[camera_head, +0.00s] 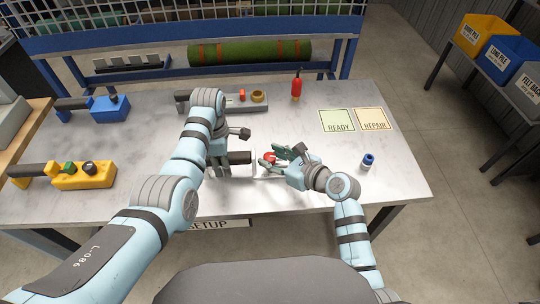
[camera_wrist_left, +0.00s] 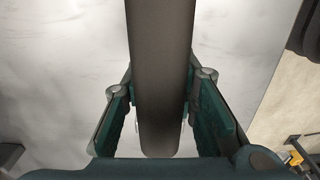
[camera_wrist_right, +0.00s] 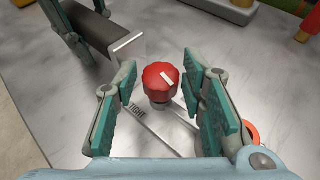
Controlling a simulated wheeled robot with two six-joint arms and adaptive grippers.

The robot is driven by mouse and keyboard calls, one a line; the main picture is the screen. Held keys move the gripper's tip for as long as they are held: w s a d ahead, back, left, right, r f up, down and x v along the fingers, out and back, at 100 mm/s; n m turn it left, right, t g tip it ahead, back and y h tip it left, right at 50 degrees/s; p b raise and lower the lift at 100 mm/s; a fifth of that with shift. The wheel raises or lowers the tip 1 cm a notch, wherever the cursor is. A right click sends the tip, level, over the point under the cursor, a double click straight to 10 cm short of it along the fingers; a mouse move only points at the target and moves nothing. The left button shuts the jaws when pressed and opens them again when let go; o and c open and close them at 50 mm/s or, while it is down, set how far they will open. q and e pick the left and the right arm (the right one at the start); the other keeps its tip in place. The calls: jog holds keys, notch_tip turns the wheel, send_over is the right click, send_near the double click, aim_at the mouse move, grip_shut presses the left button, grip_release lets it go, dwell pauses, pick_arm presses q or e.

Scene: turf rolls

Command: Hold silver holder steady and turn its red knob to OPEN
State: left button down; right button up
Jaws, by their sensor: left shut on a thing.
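The silver holder (camera_head: 253,165) lies mid-table, with a dark handle (camera_head: 239,157), an upright metal plate (camera_wrist_right: 128,48) and flat silver arms (camera_wrist_right: 150,130), one lettered TIGHT. Its red knob (camera_wrist_right: 160,82) has a white mark slanting across its top; it also shows in the head view (camera_head: 268,158). I cannot make out an OPEN label. My left gripper (camera_head: 222,150) is shut on the dark handle (camera_wrist_left: 162,75), which runs between its fingers. My right gripper (camera_wrist_right: 160,105) is open, its fingers on either side of the knob with visible gaps; it also shows in the head view (camera_head: 280,155).
A grey tool (camera_head: 240,100) and a red bottle (camera_head: 296,87) are at the back. Blue (camera_head: 105,107) and yellow (camera_head: 85,176) tools lie left. READY (camera_head: 337,121) and REPAIR (camera_head: 373,119) mats are bare. A blue-topped cylinder (camera_head: 367,161) stands right.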

jog(key=shift+x, duration=0.75)
grip_shut()
jog(key=n+g+y, duration=0.2)
jog(key=n+g, duration=0.1)
jog(key=shift+w+n, duration=0.1)
jog(key=shift+n, duration=0.2)
jog(key=shift+n+g+y, duration=0.8)
jog(key=shift+n+g, duration=0.2)
jog(key=shift+g, duration=0.2)
jog(key=shift+s, duration=0.2)
grip_release()
